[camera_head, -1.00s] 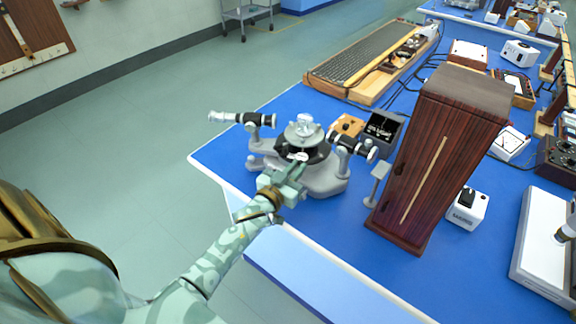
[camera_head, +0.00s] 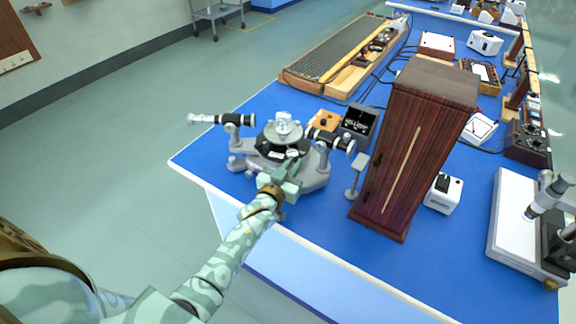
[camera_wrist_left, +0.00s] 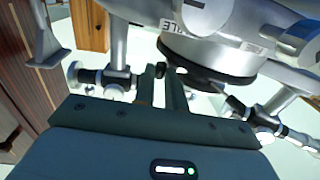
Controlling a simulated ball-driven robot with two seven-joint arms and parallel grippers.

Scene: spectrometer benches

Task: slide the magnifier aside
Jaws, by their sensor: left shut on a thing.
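The spectrometer (camera_head: 315,180) stands on the blue bench near its left corner, with a round top table and two black-and-silver tubes. My left gripper (camera_head: 292,164) reaches its near side, just below the round table. In the left wrist view the fingers of my left gripper (camera_wrist_left: 162,88) are close together beside the spectrometer's dark disc (camera_wrist_left: 205,68). A small dark part, seemingly the magnifier (camera_wrist_left: 160,70), shows between the fingertips, which are shut on it. The fingers hide most of it in the head view. My right gripper is in no view.
A tall dark wooden box (camera_head: 418,150) stands right of the spectrometer, with a small grey stand (camera_head: 356,175) between them. A black box (camera_head: 359,122) and an orange wooden block (camera_head: 323,119) sit behind. Open floor lies to the left of the bench.

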